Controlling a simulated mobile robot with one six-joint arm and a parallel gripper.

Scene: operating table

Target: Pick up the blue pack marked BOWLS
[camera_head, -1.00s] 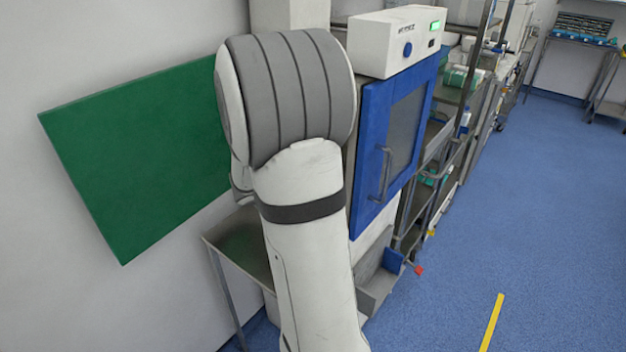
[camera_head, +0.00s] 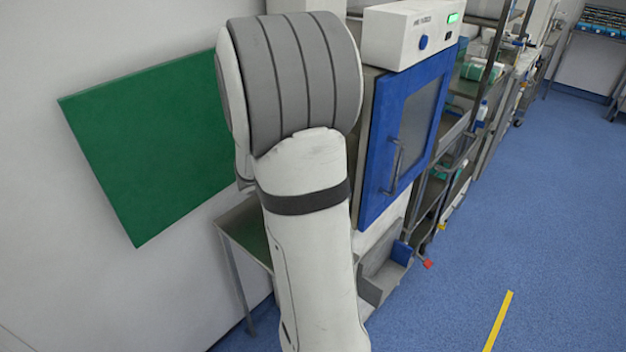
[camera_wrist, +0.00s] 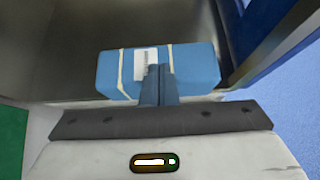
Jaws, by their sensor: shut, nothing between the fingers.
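A blue pack (camera_wrist: 195,68) with a white label and pale tape bands lies on a grey metal surface (camera_wrist: 60,60) in the wrist view. The writing on its label cannot be read. My gripper (camera_wrist: 159,72) is shut and empty, and its narrow fingers overlap the pack's near face and label in the picture. Whether the fingertips touch the pack I cannot tell. In the head view my arm fills the middle, and the pack and my gripper are not visible.
A blue-doored cabinet (camera_head: 375,180) with a white control box (camera_head: 410,32) on top stands right of my arm. A metal table (camera_head: 240,225) shows partly at left, below a green panel (camera_head: 150,145). Shelving (camera_head: 470,90) stands behind the cabinet. Blue floor (camera_head: 540,190) is open at right.

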